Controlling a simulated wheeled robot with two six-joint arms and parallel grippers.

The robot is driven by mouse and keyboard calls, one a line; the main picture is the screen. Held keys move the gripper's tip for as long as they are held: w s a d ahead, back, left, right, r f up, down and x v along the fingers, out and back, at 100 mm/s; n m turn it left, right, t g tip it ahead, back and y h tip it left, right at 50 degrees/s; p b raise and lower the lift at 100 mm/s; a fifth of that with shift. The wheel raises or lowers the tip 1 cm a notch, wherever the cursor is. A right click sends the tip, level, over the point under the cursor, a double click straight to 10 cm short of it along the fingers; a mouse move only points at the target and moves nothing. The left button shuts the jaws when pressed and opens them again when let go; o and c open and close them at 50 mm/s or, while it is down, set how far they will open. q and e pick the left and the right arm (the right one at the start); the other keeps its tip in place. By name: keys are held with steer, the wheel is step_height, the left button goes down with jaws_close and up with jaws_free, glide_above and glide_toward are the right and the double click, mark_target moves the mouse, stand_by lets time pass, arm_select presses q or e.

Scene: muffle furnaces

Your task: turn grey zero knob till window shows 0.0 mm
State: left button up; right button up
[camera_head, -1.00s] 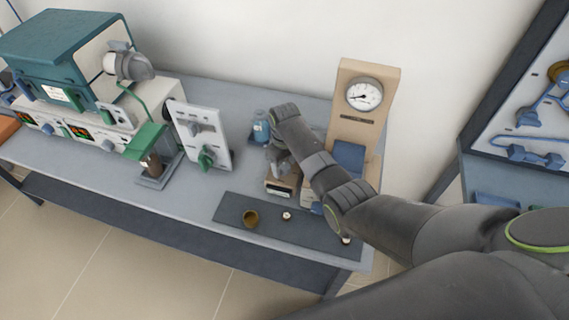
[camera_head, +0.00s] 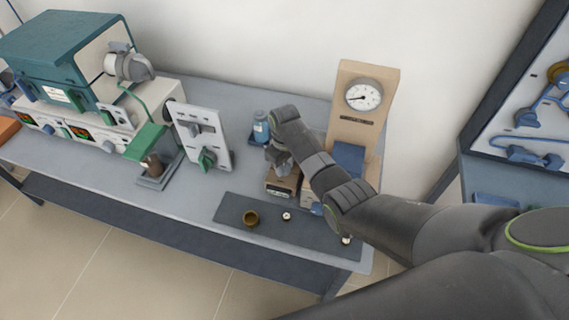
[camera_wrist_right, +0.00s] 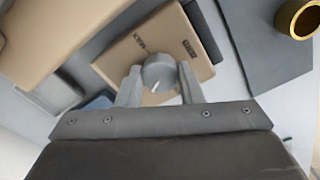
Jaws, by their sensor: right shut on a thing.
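The grey zero knob (camera_wrist_right: 160,72) sits on top of a small tan box (camera_wrist_right: 128,48) and carries a white pointer line. In the right wrist view my right gripper (camera_wrist_right: 158,88) has one finger on each side of the knob and is shut on it. In the head view my right gripper (camera_head: 278,155) comes down on the tan box (camera_head: 283,183) from above and covers the knob. The box's small dark window (camera_head: 279,191) faces the front, but its digits are too small to read. My left gripper is in neither view.
A tan stand with a round dial (camera_head: 363,96) rises behind my right arm. A brass cup (camera_head: 250,218) stands on the dark mat (camera_head: 232,208) in front. A blue bottle (camera_head: 261,127) and a white panel with a green handle (camera_head: 200,135) are to the left.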

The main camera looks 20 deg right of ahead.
mark_target(284, 167)
steer(key=m+p, duration=0.1)
steer(key=m, duration=0.1)
steer(key=shift+r+m+p, duration=0.15)
steer(key=shift+m+p, duration=0.15)
steer(key=shift+p, duration=0.1)
steer(key=shift+m+p, duration=0.6)
steer(key=shift+m, duration=0.7)
steer(key=o, duration=1)
step_height(284, 167, up, 17)
